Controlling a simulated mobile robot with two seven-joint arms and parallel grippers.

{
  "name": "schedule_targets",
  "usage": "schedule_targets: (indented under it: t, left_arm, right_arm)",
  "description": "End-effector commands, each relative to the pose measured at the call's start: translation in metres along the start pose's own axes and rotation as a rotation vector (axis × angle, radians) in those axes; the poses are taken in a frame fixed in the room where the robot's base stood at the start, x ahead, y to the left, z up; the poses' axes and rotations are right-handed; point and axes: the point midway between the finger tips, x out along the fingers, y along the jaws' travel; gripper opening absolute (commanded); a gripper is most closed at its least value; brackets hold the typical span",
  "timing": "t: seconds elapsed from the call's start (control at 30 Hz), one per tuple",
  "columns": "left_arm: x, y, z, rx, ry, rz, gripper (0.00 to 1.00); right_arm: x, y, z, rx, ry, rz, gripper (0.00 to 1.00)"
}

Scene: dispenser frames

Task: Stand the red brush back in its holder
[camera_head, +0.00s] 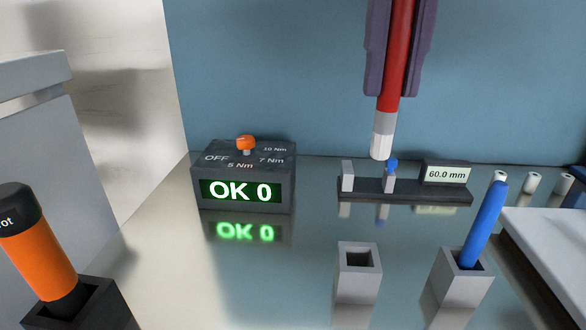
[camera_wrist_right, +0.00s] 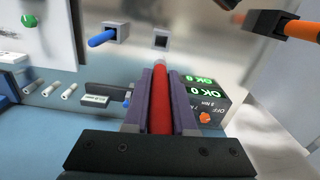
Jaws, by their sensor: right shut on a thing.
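The red brush (camera_head: 394,80) is held upright in my right gripper (camera_head: 400,50), with its grey band and white tip pointing down. In the right wrist view the red brush (camera_wrist_right: 161,105) lies between the two purple fingers of my right gripper (camera_wrist_right: 160,108). An empty square grey holder (camera_head: 358,258) stands on the shiny table, below and a little left of the brush tip; it also shows in the right wrist view (camera_wrist_right: 161,41). The brush tip is above it and apart from it. My left gripper is not in view.
A blue brush (camera_head: 485,222) leans in a second grey holder (camera_head: 460,278) to the right. An orange-handled tool (camera_head: 38,252) stands in a dark holder at front left. A dark box reading "OK 0" (camera_head: 243,177) and a gauge reading 60.0 mm (camera_head: 446,173) stand behind.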

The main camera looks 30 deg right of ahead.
Motion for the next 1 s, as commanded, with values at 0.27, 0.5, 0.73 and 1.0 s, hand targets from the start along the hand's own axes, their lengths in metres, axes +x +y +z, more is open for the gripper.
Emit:
schedule_targets:
  t: [0.27, 0.5, 0.73, 1.0]
  left_arm:
    - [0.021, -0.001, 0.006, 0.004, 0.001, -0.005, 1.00]
    - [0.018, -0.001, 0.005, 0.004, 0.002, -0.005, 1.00]
    - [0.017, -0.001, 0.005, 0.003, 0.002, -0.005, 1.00]
    - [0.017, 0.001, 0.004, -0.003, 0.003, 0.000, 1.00]
  right_arm:
    - [0.084, 0.001, 0.002, -0.001, -0.009, 0.003, 0.00]
    - [0.135, 0.001, 0.001, 0.000, -0.005, 0.002, 0.00]
    - [0.154, 0.000, 0.001, 0.000, -0.002, 0.001, 0.00]
    - [0.185, 0.000, 0.001, -0.001, -0.001, 0.000, 0.00]
